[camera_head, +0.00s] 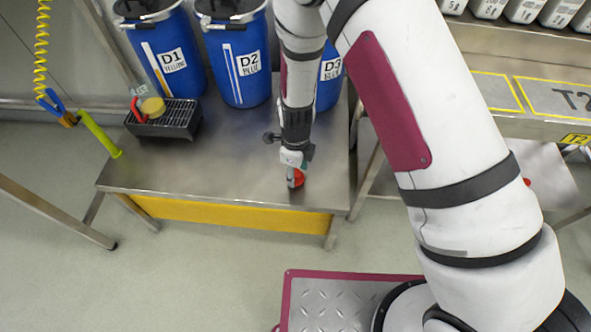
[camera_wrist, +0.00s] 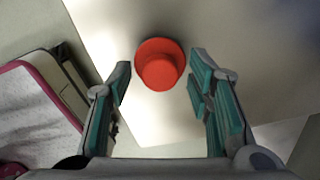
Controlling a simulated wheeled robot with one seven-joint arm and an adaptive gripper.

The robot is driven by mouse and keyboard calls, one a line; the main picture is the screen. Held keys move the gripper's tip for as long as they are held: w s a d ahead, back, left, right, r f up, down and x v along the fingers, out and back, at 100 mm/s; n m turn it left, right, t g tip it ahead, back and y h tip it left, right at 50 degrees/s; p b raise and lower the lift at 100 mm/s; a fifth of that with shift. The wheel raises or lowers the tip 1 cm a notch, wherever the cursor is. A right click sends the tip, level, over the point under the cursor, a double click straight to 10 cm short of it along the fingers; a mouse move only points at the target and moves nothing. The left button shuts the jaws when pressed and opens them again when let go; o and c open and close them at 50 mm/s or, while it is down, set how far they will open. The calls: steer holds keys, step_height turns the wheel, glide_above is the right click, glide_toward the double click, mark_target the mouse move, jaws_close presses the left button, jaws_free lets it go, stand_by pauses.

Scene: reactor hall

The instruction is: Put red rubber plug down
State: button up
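The red rubber plug (camera_head: 298,178) is on the steel table (camera_head: 225,160) near its front right edge. In the wrist view the plug (camera_wrist: 160,65) is round with a narrower raised end, and it appears to stand on the table top. My gripper (camera_head: 294,162) is right above or at the plug, pointing down. In the wrist view my gripper (camera_wrist: 158,80) is open, with teal-padded fingers apart on both sides of the plug. A gap shows between each finger and the plug. The gripper partly hides the plug in the head view.
Blue drums D1 (camera_head: 165,50), D2 (camera_head: 236,65) and D3 (camera_head: 330,85) stand at the table's back. A black grated tray (camera_head: 170,122) holds a yellow piece and a red-handled item. A yellow coiled hose (camera_head: 41,45) hangs left. The table's middle is clear.

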steer(key=shift+r, duration=0.1)
step_height(320, 180, up, 12)
steer(key=p, duration=0.4)
stand_by(0.3)
step_height(320, 180, up, 13)
steer(key=n+y, duration=0.1)
steer(key=n, duration=0.3)
glide_above(296, 173)
steer(key=s+d, duration=0.2)
steer(key=d, duration=0.2)
steer(key=s+d+r+n, duration=0.6)
steer(key=d+r, duration=0.1)
steer(key=r, duration=0.4)
steer(key=s+d+r+n, duration=0.2)
steer(key=s+d+n, duration=0.1)
steer(key=s, duration=0.4)
steer(key=s+d+r+n, duration=0.3)
steer(key=s+d+n, duration=0.1)
steer(key=s, duration=0.3)
steer(key=s+d+r+n+h, duration=0.1)
steer(key=s+d+r+n, duration=0.1)
steer(key=s+d+n, duration=0.2)
steer(key=s, duration=0.3)
steer(key=shift+r+t, duration=0.3)
steer(key=shift+r, duration=0.1)
